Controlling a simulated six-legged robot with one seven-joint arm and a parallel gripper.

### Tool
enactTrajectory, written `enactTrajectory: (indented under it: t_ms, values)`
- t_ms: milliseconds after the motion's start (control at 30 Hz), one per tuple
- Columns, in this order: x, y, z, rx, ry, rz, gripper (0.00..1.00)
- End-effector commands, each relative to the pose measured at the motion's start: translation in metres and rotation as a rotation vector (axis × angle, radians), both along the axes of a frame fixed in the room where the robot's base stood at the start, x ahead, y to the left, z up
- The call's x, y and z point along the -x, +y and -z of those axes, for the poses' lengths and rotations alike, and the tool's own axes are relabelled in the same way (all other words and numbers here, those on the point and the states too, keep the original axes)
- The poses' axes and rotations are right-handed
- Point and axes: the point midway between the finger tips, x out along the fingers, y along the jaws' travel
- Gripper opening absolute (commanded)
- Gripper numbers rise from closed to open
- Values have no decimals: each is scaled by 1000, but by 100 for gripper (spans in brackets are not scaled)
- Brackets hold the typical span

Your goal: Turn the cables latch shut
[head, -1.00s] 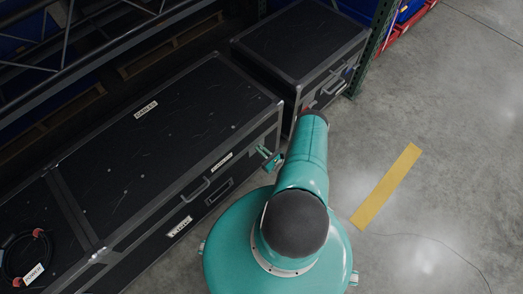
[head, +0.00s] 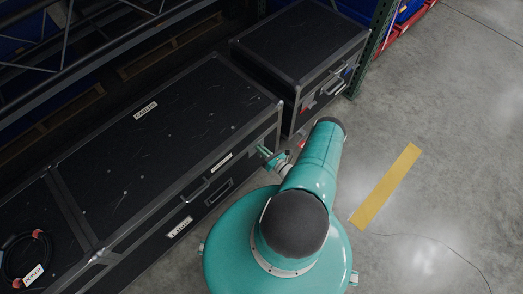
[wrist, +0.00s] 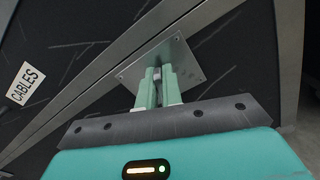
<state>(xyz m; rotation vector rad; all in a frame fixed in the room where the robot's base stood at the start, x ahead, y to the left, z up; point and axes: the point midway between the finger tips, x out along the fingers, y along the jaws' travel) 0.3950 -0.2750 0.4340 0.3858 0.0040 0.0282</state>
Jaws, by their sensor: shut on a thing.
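The cables case (head: 165,125) is a long black trunk with metal edges, and its lid looks closed. Its CABLES label also shows in the wrist view (wrist: 25,83). The latch plate (wrist: 188,58) is a square metal plate lying across the metal seam. My gripper (wrist: 160,78) is at this plate, its two green fingers closed on the small grey latch knob (wrist: 168,71). The fingers hide most of the knob, so its turn angle is unclear. In the head view my gripper (head: 265,152) is at the front right end of the case.
Another black case (head: 300,45) with red and silver fittings stands behind, close to my arm. A case with a coiled cable (head: 22,255) and POWER label is at lower left. Rack beams rise at the back. The concrete floor (head: 440,150) at right is open.

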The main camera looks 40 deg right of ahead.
Motion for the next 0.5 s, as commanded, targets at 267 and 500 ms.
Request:
enactTrajectory:
  t_ms: [267,500]
  values:
    - [1,-4,3,-265,12,4,0]
    - [0,-6,6,-493,17,2,0]
